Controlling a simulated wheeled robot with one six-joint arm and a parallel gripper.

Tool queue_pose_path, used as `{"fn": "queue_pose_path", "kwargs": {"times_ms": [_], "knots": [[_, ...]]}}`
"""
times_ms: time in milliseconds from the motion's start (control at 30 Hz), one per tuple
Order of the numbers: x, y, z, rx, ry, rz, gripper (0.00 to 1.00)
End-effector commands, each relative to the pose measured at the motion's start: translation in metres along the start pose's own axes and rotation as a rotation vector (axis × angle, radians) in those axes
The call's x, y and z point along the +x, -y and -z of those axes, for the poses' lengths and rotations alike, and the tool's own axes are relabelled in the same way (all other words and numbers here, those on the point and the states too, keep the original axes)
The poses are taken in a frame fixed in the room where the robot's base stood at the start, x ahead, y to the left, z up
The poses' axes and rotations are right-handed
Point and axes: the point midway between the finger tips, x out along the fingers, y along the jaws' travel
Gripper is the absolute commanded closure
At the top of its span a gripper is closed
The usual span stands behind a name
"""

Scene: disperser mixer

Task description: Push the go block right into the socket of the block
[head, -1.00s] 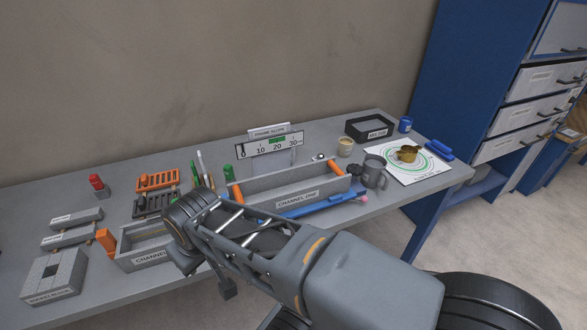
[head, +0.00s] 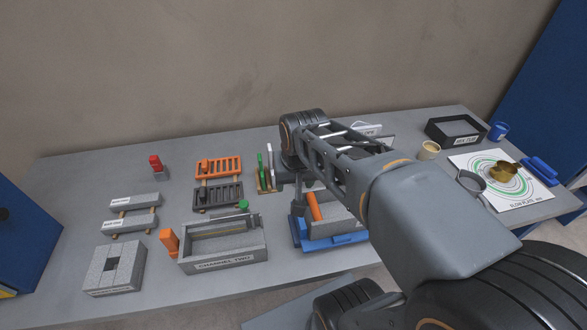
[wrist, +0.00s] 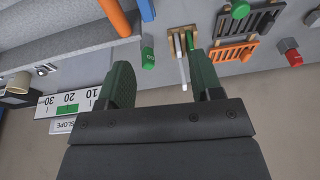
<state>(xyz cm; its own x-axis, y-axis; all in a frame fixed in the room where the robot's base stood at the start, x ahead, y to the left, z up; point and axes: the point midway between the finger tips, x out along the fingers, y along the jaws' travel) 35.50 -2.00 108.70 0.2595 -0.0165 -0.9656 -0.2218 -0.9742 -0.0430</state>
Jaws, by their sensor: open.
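A grey block with a square socket in its top (head: 115,268) stands at the front left of the table in the head view. A green-topped piece (head: 243,205), perhaps the go block, stands beside the black rack; its top also shows at the upper edge of the wrist view (wrist: 240,8). Its lower part is mostly hidden. A small grey block with a red top (head: 156,166) stands at the back left. My gripper (wrist: 162,75) is open, with nothing between its green fingers. It is over the back of the table near the pens, apart from both blocks.
An orange rack (head: 217,168) and a black rack (head: 218,196) lie left of the pen holder (head: 266,178). The channel tray (head: 224,262) is in front, with an orange post (head: 169,242) beside it. A scale board (wrist: 68,103) stands near my gripper. My arm hides the table's middle right.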

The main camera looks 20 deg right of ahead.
Motion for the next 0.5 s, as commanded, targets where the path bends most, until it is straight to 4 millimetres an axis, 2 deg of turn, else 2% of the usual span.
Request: {"fn": "queue_pose_path", "kwargs": {"times_ms": [33,200,300,500], "knots": [[-0.005,-0.002,0.022,0.070,0.029,-0.011,0.40],[0.002,-0.011,0.086,0.311,0.110,-0.048,0.40],[0.013,-0.019,0.116,0.440,0.150,-0.072,0.40],[0.036,-0.037,0.155,0.630,0.203,-0.113,0.40]]}}
